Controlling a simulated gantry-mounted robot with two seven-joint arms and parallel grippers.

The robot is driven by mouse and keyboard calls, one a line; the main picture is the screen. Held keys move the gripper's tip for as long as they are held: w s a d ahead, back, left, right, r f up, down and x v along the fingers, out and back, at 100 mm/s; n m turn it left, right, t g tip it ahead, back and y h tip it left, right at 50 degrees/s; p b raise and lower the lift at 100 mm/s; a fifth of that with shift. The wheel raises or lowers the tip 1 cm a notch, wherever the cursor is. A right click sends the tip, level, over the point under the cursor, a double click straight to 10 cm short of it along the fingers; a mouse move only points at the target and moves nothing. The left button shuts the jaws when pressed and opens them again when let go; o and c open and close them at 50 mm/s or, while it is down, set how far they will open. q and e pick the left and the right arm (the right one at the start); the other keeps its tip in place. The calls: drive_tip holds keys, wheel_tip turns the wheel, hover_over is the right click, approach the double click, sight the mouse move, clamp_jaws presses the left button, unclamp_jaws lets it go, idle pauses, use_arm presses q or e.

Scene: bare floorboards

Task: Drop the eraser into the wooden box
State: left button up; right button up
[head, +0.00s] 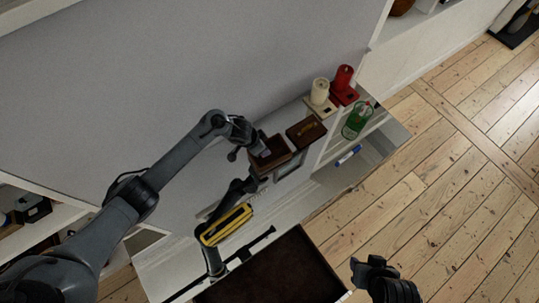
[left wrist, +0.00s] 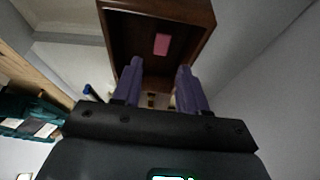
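The wooden box (head: 283,158) is dark brown and open, on the white shelf unit in the head view. In the left wrist view the box (left wrist: 206,22) fills the top middle. A pink eraser (left wrist: 162,44) shows inside its walls, apart from my fingers. My left gripper (head: 256,150) is at the box's left side in the head view. In the left wrist view my left gripper (left wrist: 158,88) is open, with nothing between its fingers. My right gripper (head: 357,266) is low right over the floor; its fingers are too dark to read.
A brown piece with a gold mark (head: 305,131) lies right of the box. Beyond are a cream candle (head: 320,91), a red candle (head: 343,78) and a green bottle (head: 355,122). A blue marker (head: 348,156) lies lower. Floorboards at right are clear.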

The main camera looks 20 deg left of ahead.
use_arm(q)
drive_tip(key=shift+o, duration=0.4)
drive_tip(key=shift+r, duration=0.2)
drive_tip(key=p+v, duration=0.3)
drive_tip(key=v, duration=0.7)
drive_tip(key=shift+s+a+r, duration=0.15)
drive_tip(key=shift+a, duration=0.05)
drive_tip(key=shift+d, duration=0.1)
